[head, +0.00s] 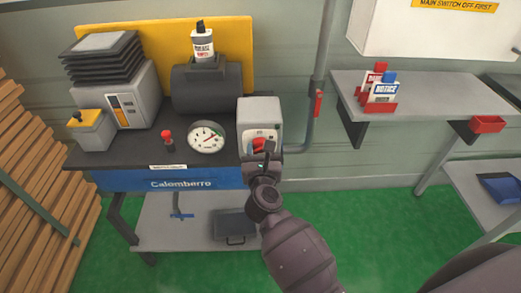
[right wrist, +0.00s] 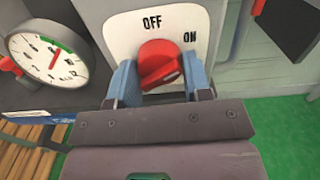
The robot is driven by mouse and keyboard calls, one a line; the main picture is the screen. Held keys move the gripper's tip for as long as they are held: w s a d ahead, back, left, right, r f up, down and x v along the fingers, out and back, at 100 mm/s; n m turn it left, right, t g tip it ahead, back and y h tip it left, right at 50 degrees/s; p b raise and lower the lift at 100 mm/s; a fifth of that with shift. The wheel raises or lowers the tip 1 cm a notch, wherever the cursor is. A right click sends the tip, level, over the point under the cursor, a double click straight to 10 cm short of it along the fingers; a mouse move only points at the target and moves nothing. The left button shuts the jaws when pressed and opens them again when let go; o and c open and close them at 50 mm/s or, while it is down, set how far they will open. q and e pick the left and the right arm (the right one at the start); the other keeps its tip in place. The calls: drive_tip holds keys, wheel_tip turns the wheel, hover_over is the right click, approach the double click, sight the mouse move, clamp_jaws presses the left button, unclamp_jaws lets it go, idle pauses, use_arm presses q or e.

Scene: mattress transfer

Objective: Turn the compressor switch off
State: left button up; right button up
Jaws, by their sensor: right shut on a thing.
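The compressor switch is a grey box (head: 259,108) at the right end of the dark bench, with a white plate on its front. In the right wrist view the plate (right wrist: 122,25) reads OFF at the top and ON at the right. My left gripper is out of view.
A pressure gauge (head: 206,136) and a red valve (head: 167,137) stand left of the switch. A black tank (head: 206,88) is behind. A wall shelf (head: 425,95) with notice cards is at the right. Wooden slats (head: 35,190) are at the left. Green floor is open below.

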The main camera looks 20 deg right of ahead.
drive_tip(key=shift+r+n+p, duration=0.2)
drive_tip(key=shift+n+p, duration=0.2)
drive_tip(key=shift+p, duration=0.05)
drive_tip(key=shift+n+p, duration=0.7)
drive_tip(key=shift+n, duration=0.1)
drive_tip(key=n+p, duration=0.4)
drive_tip(key=n, duration=0.1)
drive_tip(key=shift+f+n+p, duration=0.1)
drive_tip(key=shift+n+p, duration=0.7)
drive_tip(key=shift+n, duration=0.4)
drive_tip(key=shift+d+n+p, duration=0.1)
drive_tip(key=shift+n+p, duration=0.3)
drive_tip(key=shift+n, duration=0.3)
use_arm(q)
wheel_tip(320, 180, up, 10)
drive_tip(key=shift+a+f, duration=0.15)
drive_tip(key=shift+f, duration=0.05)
use_arm(e)
drive_tip(key=shift+f+n, duration=0.1)
drive_tip(key=shift+n, duration=0.2)
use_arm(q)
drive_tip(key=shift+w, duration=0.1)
use_arm(e)
drive_tip(key=o, duration=0.9)
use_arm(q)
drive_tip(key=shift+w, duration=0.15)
